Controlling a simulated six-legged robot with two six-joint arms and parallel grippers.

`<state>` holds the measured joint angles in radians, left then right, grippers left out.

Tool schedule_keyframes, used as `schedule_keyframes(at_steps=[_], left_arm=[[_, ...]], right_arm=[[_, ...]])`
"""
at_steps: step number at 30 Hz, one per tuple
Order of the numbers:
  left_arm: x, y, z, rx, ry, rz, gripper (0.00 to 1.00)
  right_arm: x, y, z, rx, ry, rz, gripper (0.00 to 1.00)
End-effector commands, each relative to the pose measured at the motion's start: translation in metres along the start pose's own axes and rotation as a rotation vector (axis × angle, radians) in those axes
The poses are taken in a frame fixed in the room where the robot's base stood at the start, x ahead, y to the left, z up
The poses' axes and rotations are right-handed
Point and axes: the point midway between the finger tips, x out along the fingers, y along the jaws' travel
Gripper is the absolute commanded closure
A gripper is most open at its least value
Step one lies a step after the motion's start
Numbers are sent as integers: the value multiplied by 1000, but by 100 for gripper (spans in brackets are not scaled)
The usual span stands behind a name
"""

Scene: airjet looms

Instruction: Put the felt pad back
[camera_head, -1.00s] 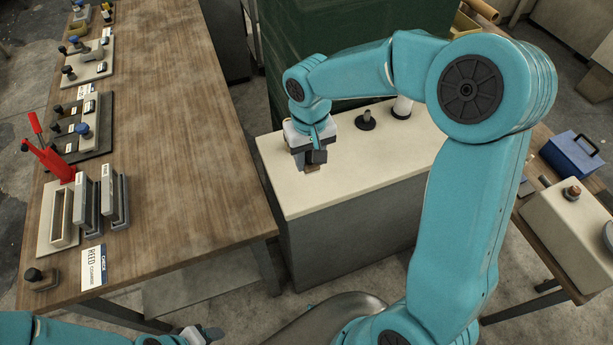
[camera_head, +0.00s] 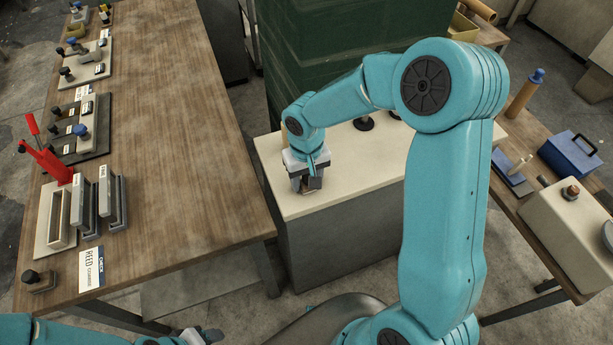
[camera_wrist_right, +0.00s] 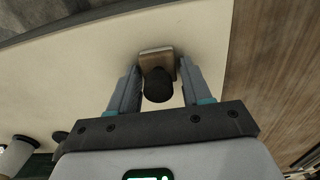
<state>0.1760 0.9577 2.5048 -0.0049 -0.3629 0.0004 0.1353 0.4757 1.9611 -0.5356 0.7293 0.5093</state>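The felt pad (camera_wrist_right: 157,62) is a small tan-brown block with a dark round knob, seen in the right wrist view between the fingertips. My right gripper (camera_wrist_right: 160,80) has its fingers at the pad's two sides and appears closed on it. In the head view the right gripper (camera_head: 308,187) points down over the left part of the cream cabinet top (camera_head: 345,190), and its fingers mostly hide the pad. I cannot tell whether the pad touches the top. My left gripper (camera_head: 207,335) shows only partly at the bottom edge; its fingers are unclear.
A wooden bench (camera_head: 180,150) on the left carries a red-handled fixture (camera_head: 48,158), upright frames and a printed card (camera_head: 91,268). A dark post (camera_head: 364,123) stands behind the gripper. A right table holds a blue box (camera_head: 570,155). The cabinet's front top is clear.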

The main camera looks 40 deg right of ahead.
Motion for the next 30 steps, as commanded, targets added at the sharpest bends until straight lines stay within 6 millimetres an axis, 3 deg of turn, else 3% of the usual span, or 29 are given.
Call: schedule_keyframes(at_steps=[13,24,30], left_arm=[[-5,2,0,0,1,0,43],[-4,1,0,0,0,0,43],[-4,2,0,0,0,0,43]], right_arm=[[-10,0,-1,0,3,0,37],[-92,0,-1,0,6,-1,37],[-119,0,-1,0,2,0,37]])
